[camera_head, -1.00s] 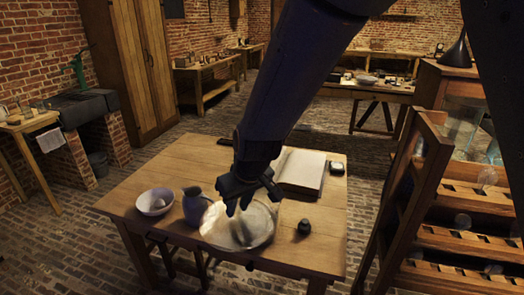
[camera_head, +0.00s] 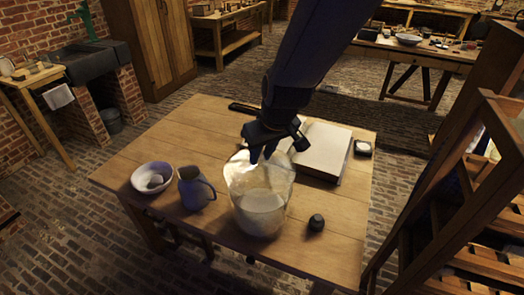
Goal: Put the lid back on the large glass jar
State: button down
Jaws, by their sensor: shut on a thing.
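The large glass jar (camera_head: 260,215) stands near the front of the wooden table, with pale cloudy matter in its lower part. My gripper (camera_head: 262,157) points down at the top of the jar and is shut on a clear, pale thing that appears to be the glass lid. The lid's outline blends with the jar's upper glass. I cannot tell whether the lid touches the rim or is apart from it. The fingers hide part of the far rim.
On the table (camera_head: 150,145), a blue-grey jug (camera_head: 193,190) and a white bowl (camera_head: 150,177) stand left of the jar. A small dark object (camera_head: 316,223) is to the right. A wooden rack (camera_head: 465,190) stands at right.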

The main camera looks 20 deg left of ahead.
aim_at(262, 169)
jog(key=shift+f+b, duration=1.95)
jog(key=shift+f, duration=0.85)
jog(key=shift+s+d, duration=0.1)
jog(key=shift+f+b, duration=0.1)
jog(key=shift+b, duration=0.35)
dwell(0.4)
jog(key=c, duration=0.9)
grip_release()
jog(key=shift+r+p, duration=2.5)
jog(key=shift+r, duration=1)
